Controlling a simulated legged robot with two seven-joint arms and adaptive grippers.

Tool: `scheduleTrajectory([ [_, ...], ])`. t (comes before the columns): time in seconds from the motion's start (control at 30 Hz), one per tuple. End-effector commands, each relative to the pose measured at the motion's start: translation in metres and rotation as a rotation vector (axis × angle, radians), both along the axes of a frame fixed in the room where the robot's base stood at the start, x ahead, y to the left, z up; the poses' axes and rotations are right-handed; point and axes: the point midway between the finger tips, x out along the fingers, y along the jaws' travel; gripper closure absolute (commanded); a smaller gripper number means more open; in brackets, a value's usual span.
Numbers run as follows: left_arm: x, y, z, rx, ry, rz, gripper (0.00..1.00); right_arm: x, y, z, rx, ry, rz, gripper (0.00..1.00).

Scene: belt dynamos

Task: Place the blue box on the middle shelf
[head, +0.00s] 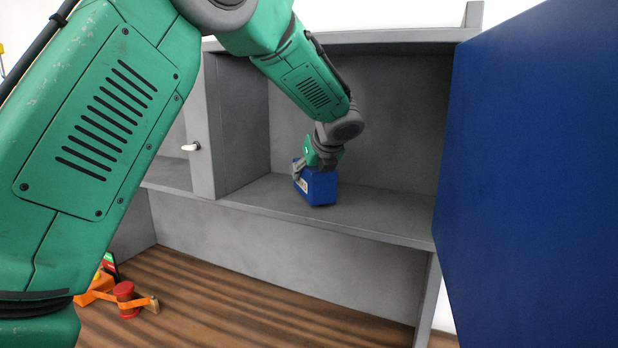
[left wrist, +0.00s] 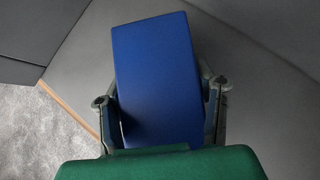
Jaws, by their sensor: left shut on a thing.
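The blue box (head: 320,187) is inside the grey shelf unit, at the middle shelf (head: 375,212). It stands slightly turned on or just above that shelf; I cannot tell whether it touches. My left gripper (head: 312,168) reaches in from above and is shut on the box. In the left wrist view the blue box (left wrist: 158,75) sits between the two fingers of my left gripper (left wrist: 160,105), with the grey shelf surface (left wrist: 255,100) around it. My right gripper does not show in either view.
A large blue panel (head: 535,170) stands at the right edge of the compartment. A grey upright with a white handle (head: 191,146) borders it on the left. An orange belt device with a red roller (head: 126,298) lies on the wooden surface (head: 260,305) below. The shelf right of the box is clear.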

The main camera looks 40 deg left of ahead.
Motion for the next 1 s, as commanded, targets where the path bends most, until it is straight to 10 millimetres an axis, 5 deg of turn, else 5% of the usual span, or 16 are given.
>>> scheduleTrajectory([
  [0.4,0.0,0.015,-0.015,-0.01,-0.004,0.0,1.0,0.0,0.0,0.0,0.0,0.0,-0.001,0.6],
  [0.43,0.0,0.015,-0.017,-0.012,-0.003,0.001,0.42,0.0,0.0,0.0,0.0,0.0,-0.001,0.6],
  [0.5,0.0,0.014,-0.016,-0.011,-0.002,0.0,0.28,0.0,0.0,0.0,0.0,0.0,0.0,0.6],
  [1.0,0.0,0.008,-0.013,-0.006,-0.001,0.001,0.28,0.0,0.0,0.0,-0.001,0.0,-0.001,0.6],
])
